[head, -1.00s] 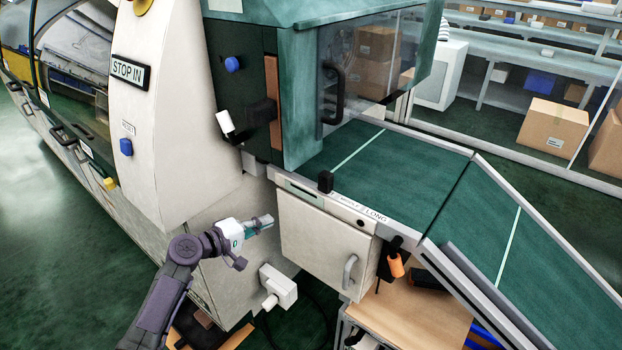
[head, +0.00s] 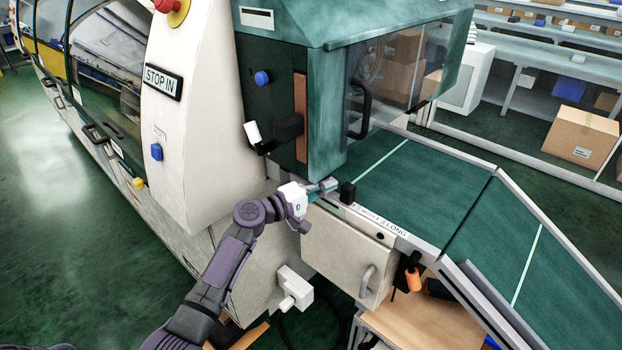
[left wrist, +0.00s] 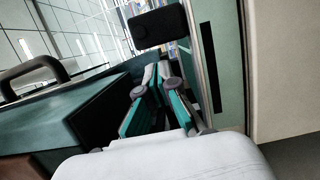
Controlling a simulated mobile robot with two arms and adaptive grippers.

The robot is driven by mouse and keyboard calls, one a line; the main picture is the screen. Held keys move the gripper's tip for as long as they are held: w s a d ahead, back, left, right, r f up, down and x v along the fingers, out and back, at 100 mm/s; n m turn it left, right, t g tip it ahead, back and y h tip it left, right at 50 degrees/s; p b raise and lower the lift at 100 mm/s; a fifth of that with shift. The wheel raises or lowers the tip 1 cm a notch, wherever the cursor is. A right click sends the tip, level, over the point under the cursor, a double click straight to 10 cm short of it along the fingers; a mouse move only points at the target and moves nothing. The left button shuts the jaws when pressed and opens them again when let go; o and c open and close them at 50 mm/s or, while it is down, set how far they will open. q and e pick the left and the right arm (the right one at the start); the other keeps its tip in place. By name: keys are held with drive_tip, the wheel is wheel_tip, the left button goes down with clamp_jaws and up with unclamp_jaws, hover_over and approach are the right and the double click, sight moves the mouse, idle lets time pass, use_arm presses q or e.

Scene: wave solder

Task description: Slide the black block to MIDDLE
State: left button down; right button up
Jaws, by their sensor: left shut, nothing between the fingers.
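The black block (head: 347,193) sits on the front rail of the green conveyor, at the left end of the printed strip (head: 380,219). The strip reads MIDDLE and then LONG to the right of the block. My left gripper (head: 332,184) is shut and empty, with its fingertips just left of the block. In the left wrist view the block (left wrist: 158,27) shows ahead of the shut fingers (left wrist: 160,75), with a small gap apparent; contact is hard to tell. My right gripper is not in view.
The green machine housing (head: 330,110) stands close behind my left gripper. The cabinet door (head: 345,255) with a handle lies below the rail. The rail right of the block is clear.

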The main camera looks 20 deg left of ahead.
sight(353, 200)
use_arm(q)
drive_tip(key=shift+s+d, duration=0.3)
drive_tip(key=shift+d, duration=0.3)
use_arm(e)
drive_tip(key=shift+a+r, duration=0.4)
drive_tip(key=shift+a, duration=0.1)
use_arm(q)
drive_tip(key=d, duration=0.2)
drive_tip(key=s+d+p, duration=0.1)
drive_tip(key=d, duration=0.1)
drive_tip(key=s+d, duration=0.1)
drive_tip(key=d, duration=0.1)
drive_tip(key=shift+s, duration=0.15)
drive_tip(key=shift+s+d, duration=0.1)
drive_tip(key=shift+d, duration=0.25)
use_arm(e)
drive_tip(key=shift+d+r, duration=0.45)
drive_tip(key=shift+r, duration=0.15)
